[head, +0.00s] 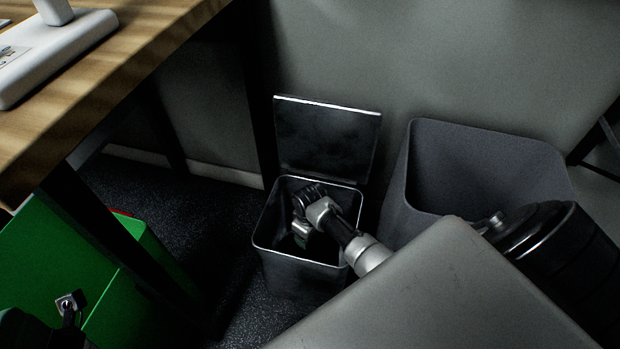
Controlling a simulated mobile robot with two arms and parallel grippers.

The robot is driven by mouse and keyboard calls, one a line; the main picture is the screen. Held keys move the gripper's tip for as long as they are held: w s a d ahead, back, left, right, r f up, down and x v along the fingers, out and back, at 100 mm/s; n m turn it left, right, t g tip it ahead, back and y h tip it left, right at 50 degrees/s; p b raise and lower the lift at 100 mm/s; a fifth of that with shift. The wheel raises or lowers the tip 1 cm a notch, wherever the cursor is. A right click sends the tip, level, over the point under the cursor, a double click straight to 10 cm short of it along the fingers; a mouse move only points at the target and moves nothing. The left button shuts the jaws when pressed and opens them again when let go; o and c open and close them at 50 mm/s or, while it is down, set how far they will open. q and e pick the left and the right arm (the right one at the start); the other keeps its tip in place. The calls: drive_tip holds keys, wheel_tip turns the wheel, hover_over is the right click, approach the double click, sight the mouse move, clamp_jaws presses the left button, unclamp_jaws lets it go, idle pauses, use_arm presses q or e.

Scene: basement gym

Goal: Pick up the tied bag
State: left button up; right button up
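A small dark square bin (300,280) stands on the floor with its lid (327,140) raised against the wall behind it. My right arm reaches in from the right, and my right gripper (303,225) is inside the bin's mouth, pointing down. Its fingertips are hard to make out in the dark, so I cannot tell if it is open or shut. No tied bag can be clearly made out; the bin's inside is dark and partly covered by the gripper. My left gripper (70,303) shows only in part at the lower left, in front of a green box.
A larger grey open bin (480,140) stands to the right, close to the small bin. A wooden table (110,65) with a white object (55,50) on it is at the upper left. The green box (45,255) is below it. Dark floor is free left of the small bin.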

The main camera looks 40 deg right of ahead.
clamp_jaws()
drive_tip(key=shift+r, duration=0.1)
idle(0.4)
